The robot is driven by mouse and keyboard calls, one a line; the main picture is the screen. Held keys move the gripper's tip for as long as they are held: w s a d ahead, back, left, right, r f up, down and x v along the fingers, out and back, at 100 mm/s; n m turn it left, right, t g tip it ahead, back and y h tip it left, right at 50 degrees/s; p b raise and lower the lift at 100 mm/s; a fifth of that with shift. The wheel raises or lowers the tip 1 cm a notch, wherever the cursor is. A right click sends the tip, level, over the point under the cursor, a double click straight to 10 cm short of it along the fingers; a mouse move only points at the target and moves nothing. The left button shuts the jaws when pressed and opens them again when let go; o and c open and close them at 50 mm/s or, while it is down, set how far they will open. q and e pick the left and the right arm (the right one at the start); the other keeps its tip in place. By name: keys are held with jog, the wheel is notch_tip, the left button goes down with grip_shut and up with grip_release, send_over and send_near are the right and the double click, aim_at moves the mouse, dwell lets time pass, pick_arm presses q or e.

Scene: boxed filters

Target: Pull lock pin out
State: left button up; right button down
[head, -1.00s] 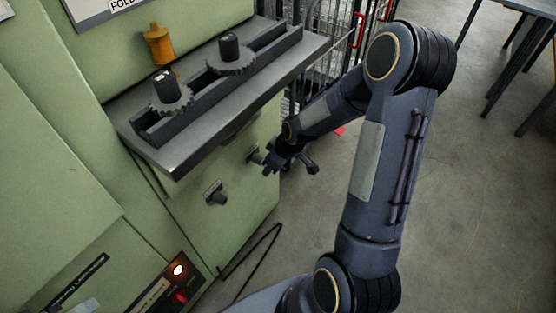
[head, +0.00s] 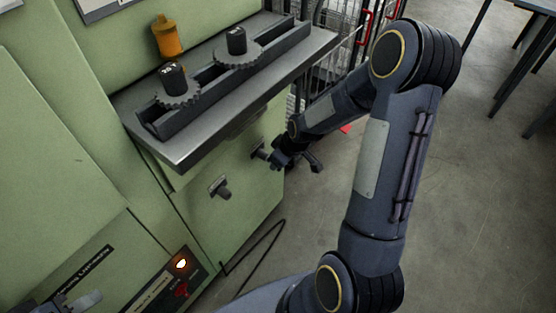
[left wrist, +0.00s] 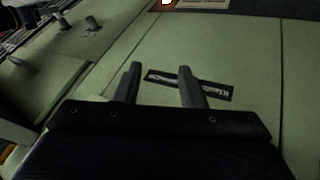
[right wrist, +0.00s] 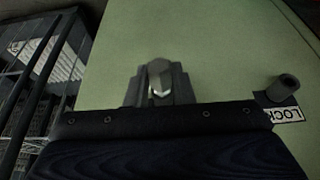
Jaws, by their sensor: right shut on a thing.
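Two dark knobs stick out of the green cabinet front below the shelf. The nearer knob (head: 220,188) is free; in the right wrist view it (right wrist: 284,90) sits beside a white label reading "LOC…". My right gripper (head: 275,158) is at the farther knob (head: 259,151). In the right wrist view its fingers (right wrist: 160,88) are shut on that knob's pale faceted end (right wrist: 160,76). I cannot tell whether this knob is the lock pin; any label there is hidden. My left gripper (left wrist: 160,85) is open and empty before the green panel's black label (left wrist: 190,85).
A grey shelf (head: 180,155) with two toothed wheels juts out above the knobs. An orange bottle-like part (head: 166,38) stands behind it. A wire cage (head: 335,50) is beyond the cabinet. A lit lamp (head: 181,264) is low on the cabinet.

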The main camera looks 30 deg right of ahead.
jog(key=shift+s+d, duration=0.3)
jog(key=shift+s, duration=0.5)
jog(key=shift+s, duration=0.1)
jog(key=shift+s+d+b, duration=0.1)
jog(key=shift+s+d, duration=0.2)
jog(key=shift+s, duration=0.4)
jog(key=shift+s+d+b, duration=0.1)
jog(key=shift+s+d, duration=0.2)
jog(key=shift+s, duration=0.35)
jog(key=shift+s+d+b, duration=0.1)
jog(key=shift+s+d, duration=0.2)
jog(key=shift+s, duration=0.4)
jog(key=shift+s, duration=0.1)
jog(key=s+d+p, duration=0.3)
jog(key=s, duration=0.5)
jog(key=shift+d+p, duration=0.2)
jog(key=shift+p, duration=0.2)
